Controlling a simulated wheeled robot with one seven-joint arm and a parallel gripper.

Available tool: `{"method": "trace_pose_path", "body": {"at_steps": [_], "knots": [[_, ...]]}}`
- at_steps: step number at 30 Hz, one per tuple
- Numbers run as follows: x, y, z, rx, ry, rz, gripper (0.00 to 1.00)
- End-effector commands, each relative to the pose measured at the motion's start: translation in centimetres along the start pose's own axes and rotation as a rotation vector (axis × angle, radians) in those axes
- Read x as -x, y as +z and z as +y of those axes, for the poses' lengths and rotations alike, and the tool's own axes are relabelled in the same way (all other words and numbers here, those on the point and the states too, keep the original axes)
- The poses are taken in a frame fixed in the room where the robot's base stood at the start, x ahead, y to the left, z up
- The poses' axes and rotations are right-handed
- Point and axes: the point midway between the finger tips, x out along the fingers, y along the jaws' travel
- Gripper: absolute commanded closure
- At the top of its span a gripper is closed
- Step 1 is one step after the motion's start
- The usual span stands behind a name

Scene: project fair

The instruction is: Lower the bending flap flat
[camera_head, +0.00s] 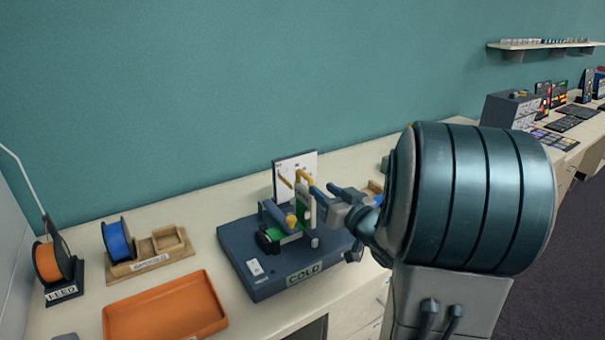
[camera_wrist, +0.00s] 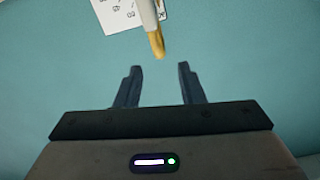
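The bending machine (camera_head: 262,283) is a dark blue box with a COLD label on the counter. A narrow pale flap (camera_head: 305,214) stands upright on it, with a yellow handle (camera_head: 305,177) at its top. In the wrist view, the flap's pale edge (camera_wrist: 148,14) and the yellow handle (camera_wrist: 157,43) come down from the top, just beyond my fingertips. My gripper (camera_head: 322,190) is at the right of the flap's upper part. In the wrist view, my gripper (camera_wrist: 158,72) is open with nothing between its fingers. Whether a finger touches the flap, I cannot tell.
A white sign (camera_head: 290,163) stands behind the machine, close to the wall. An orange tray (camera_head: 165,312), a wooden holder (camera_head: 150,263), a blue spool (camera_head: 117,241) and an orange spool (camera_head: 48,262) are at the left. My arm hides the counter at the right.

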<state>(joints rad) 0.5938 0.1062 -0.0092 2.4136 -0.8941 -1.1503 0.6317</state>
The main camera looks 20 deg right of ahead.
Motion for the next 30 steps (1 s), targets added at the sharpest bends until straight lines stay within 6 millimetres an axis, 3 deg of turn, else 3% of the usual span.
{"method": "trace_pose_path", "body": {"at_steps": [6,12,18,27,30], "knots": [[-5.0,-0.1,-0.1,-0.001,-0.003,-0.001,0.65],[-8.3,-0.1,-0.1,0.000,0.000,-0.001,0.65],[-9.9,-0.1,-0.1,0.001,0.000,0.000,0.65],[-10.1,0.0,-0.1,0.001,0.001,0.000,0.65],[-10.1,0.0,-0.1,0.001,0.001,0.000,0.90]]}}
